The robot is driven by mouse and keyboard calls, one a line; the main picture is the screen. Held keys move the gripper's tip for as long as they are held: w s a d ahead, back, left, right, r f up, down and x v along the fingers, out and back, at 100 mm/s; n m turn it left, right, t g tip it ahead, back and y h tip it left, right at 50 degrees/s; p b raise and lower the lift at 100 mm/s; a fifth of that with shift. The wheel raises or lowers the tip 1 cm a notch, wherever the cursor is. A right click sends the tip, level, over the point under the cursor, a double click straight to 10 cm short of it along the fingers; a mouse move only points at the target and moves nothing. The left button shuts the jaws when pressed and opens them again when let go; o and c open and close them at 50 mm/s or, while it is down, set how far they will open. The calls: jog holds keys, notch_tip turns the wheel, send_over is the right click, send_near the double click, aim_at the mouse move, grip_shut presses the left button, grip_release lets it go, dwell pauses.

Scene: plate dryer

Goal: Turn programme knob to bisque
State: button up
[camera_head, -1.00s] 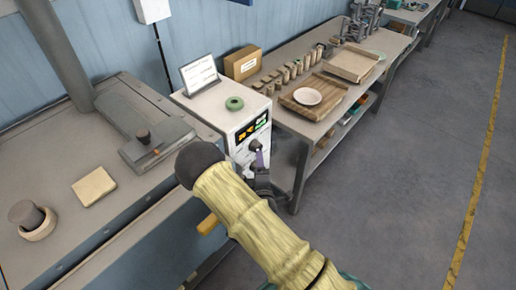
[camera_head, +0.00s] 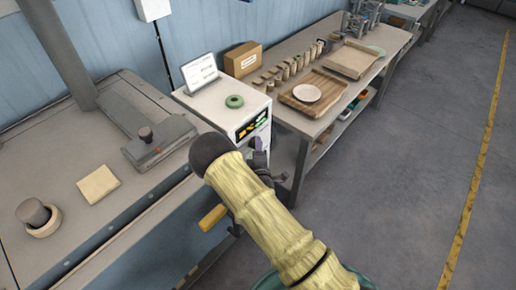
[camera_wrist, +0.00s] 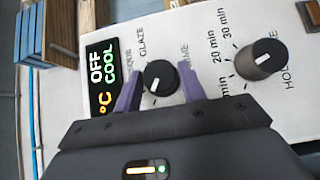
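The programme knob (camera_wrist: 161,78) is black and round with a white pointer mark. It sits on the white control panel in the wrist view, with GLAZE printed above it and a partly hidden label ending in "QUE" to its left. My gripper (camera_wrist: 158,70) is open, its two purple fingers on either side of the knob. A gap shows at the left finger; contact on the right is unclear. In the head view my gripper (camera_head: 259,145) is at the front of the control box (camera_head: 215,102), and my arm hides the knob.
A second black knob (camera_wrist: 261,60) with minute marks sits to the right. The display (camera_wrist: 104,75) reads OFF COOL. A workbench (camera_head: 287,112) with trays stands behind. Open floor lies to the right.

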jog(key=shift+m+g, duration=0.3)
jog(key=shift+c, duration=0.3)
jog(key=shift+w+d+r+m+g+y+p, duration=0.15)
jog(key=shift+m+g+y+p, duration=0.5)
jog(key=shift+m+g, duration=0.85)
jog(key=shift+w+d+r+m+g+y+p, duration=0.1)
jog(key=shift+r+m+g+y+p, duration=0.15)
jog(key=shift+m+g+y+p, duration=1.1)
jog(key=shift+w+d+r+m+g+h+b, duration=0.15)
jog(key=shift+m+g, duration=0.7)
jog(key=shift+g, duration=1.4)
jog(key=shift+a, duration=0.1)
jog(key=o, duration=1)
jog(key=shift+c, duration=0.2)
jog(key=shift+s+r, duration=0.1)
